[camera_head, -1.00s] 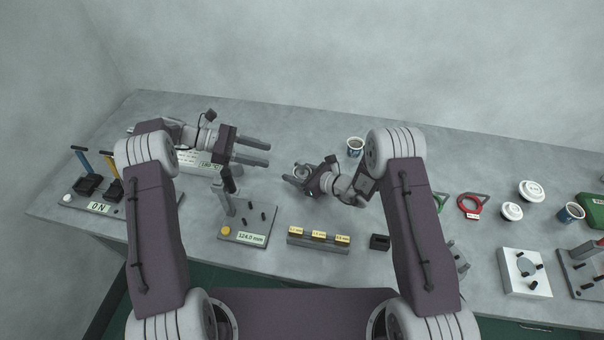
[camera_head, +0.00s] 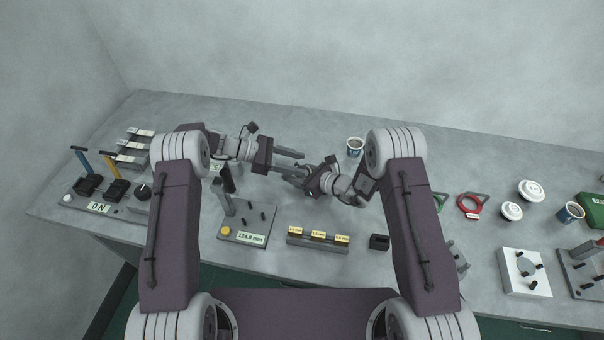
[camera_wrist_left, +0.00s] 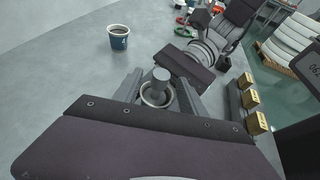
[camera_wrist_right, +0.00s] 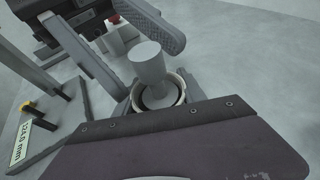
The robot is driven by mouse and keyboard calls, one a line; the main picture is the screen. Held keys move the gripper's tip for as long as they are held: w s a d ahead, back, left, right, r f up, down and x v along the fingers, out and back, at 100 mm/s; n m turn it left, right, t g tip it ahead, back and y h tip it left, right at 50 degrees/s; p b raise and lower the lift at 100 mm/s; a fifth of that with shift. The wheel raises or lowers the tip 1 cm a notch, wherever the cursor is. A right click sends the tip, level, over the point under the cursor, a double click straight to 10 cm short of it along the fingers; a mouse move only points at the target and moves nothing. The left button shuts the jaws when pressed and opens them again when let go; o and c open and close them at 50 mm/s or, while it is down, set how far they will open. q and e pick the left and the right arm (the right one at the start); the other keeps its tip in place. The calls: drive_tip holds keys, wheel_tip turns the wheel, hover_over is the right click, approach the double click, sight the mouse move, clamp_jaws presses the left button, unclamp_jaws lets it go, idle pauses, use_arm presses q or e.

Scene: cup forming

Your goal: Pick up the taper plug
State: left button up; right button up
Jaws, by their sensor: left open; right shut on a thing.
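The taper plug is a grey tapered cylinder. In the right wrist view the taper plug (camera_wrist_right: 149,62) stands up out of a pale-rimmed round cup (camera_wrist_right: 158,104). My right gripper (camera_head: 300,178) is shut on this cup and holds it off the table. My left gripper (camera_head: 300,163) is open, its fingers pointing right toward the cup. In the left wrist view the plug (camera_wrist_left: 161,82) shows between the left fingers, apparently clear of both. In the head view the plug is too small and covered to make out.
A blue paper cup (camera_head: 355,147) with dark contents stands behind the right gripper. A gauge stand (camera_head: 243,225) reading 124.0 mm and a block with yellow labels (camera_head: 318,240) stand in front. A lever panel (camera_head: 98,200) is at left. The back middle of the table is clear.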

use_arm(q)
drive_tip(key=shift+d+f, duration=0.15)
drive_tip(key=shift+d, duration=0.15)
clamp_jaws()
idle(1.1)
